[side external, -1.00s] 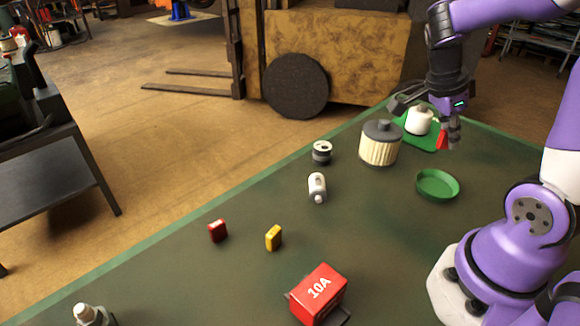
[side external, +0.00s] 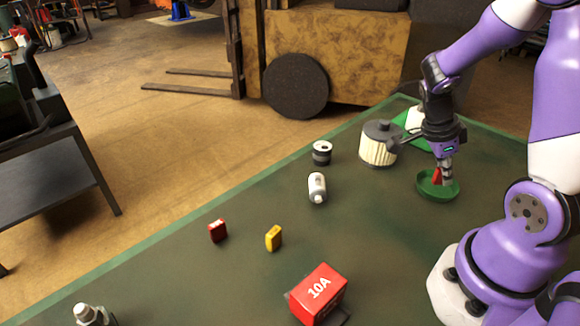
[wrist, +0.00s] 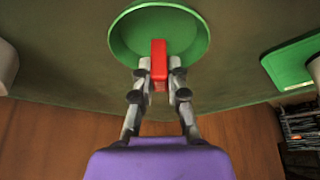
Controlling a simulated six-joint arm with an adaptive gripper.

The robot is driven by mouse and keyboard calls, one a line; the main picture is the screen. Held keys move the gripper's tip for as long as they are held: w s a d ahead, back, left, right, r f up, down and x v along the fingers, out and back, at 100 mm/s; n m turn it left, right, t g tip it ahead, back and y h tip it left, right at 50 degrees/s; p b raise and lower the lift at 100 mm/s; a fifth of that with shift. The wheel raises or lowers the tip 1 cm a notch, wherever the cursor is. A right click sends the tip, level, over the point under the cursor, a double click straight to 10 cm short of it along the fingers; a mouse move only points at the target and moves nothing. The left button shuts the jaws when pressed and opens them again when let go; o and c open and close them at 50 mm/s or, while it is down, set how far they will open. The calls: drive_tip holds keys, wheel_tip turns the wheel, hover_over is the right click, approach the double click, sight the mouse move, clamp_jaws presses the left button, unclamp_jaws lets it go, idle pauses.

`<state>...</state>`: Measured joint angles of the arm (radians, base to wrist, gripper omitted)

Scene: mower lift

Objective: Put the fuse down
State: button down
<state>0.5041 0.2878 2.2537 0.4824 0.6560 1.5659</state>
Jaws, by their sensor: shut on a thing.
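My gripper (side external: 444,182) is shut on a small red fuse (side external: 437,177), with one finger on each side of it. In the wrist view my gripper (wrist: 160,72) shows the red fuse (wrist: 159,58) between the fingertips, in front of the round green dish (wrist: 122,45). In the side view the fuse is over or inside the green dish (side external: 452,196); I cannot tell whether it touches the bottom.
A ribbed cream canister (side external: 376,152) with a grey lid stands left of the dish.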

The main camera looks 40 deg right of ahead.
drive_tip(key=shift+f, duration=0.35)
drive_tip(key=c, duration=0.8)
unclamp_jaws()
wheel_tip(320, 180, up, 7)
drive_tip(key=shift+r, duration=0.1)
